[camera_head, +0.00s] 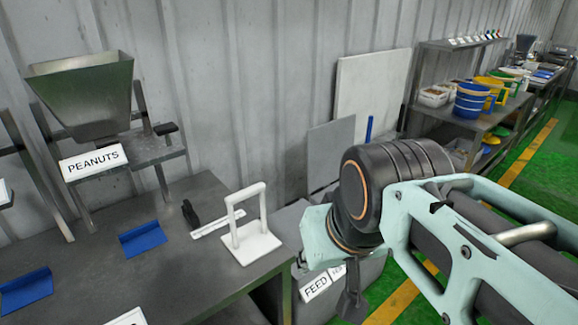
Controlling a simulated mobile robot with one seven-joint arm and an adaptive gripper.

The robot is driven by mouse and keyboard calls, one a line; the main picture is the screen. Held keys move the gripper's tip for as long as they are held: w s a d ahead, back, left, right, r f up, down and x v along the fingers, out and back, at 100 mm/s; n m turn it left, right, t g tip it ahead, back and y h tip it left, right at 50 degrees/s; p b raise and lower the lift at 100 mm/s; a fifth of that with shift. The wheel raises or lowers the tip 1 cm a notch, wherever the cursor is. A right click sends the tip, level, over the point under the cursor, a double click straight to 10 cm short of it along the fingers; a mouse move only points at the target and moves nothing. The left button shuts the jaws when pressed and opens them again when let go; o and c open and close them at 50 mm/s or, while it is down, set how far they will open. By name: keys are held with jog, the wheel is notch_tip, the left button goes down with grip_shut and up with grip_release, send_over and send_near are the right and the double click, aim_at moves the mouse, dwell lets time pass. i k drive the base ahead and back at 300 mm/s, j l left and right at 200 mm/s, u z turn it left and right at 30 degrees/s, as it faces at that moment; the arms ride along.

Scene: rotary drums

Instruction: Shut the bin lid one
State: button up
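A grey bin (367,287) stands on the floor just past the right end of the metal table. White labels on its front start with "FEED" (315,287); the second label is mostly hidden. My arm crosses in front of the bin and hides much of its top. A grey edge shows behind the white stand, but I cannot tell whether it is the lid or how far the lid is open. A dark part of my gripper (351,304) hangs down in front of the bin. Its fingers cannot be made out clearly, and nothing is seen held in it.
Light panels (370,95) lean on the wall. Green floor (545,170) is clear at right.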

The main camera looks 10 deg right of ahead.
aim_at(328, 143)
jog(key=i+l, duration=0.1)
jog(key=l, duration=0.45)
jog(key=l+z, duration=0.1)
jog(key=l, duration=0.4)
jog(key=i+l, duration=0.15)
jog(key=l, duration=0.4)
jog(key=i+l, duration=0.55)
jog(key=i, duration=0.8)
jog(key=i+l+u, duration=0.15)
jog(key=u, duration=0.2)
jog(key=l, duration=0.1)
